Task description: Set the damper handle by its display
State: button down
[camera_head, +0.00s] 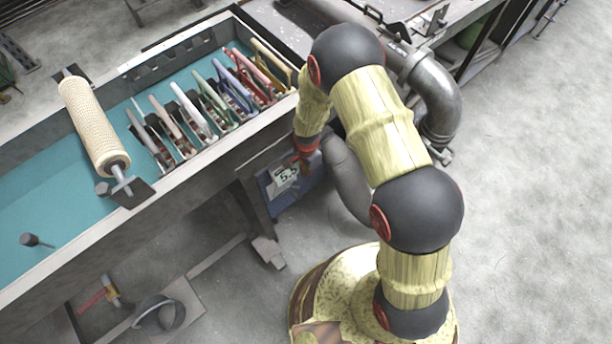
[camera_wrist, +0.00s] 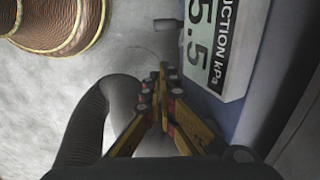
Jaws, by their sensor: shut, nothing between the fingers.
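The display (camera_head: 286,178) is a white panel on a blue box, reading 5.5 in the head view. In the wrist view the display (camera_wrist: 218,45) stands on its side at the upper right, reading 5.5 with "UCTION kPa" visible. My gripper (camera_wrist: 161,72) has its fingers shut together and empty, just beside the blue box. In the head view my gripper (camera_head: 306,150) is mostly hidden by my arm.
A dark flexible duct (camera_wrist: 85,125) curves close beside my fingers; a steel pipe (camera_head: 440,95) bends down at the bench end. The teal-floored bench (camera_head: 60,225) holds a mesh tube (camera_head: 94,125) and several coloured clamp-like tools (camera_head: 215,100). Floor at right is clear.

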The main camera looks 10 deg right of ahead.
notch_tip(320, 180, down, 12)
jog(key=s+a+b, duration=0.1)
jog(key=a+b, duration=0.1)
jog(key=b, duration=0.2)
jog(key=shift+s+r, duration=0.25)
jog(key=shift+s+a+f+b, duration=0.35)
jog(key=shift+a+f+b, duration=0.05)
jog(key=shift+a+b, duration=0.2)
jog(key=shift+w, duration=0.1)
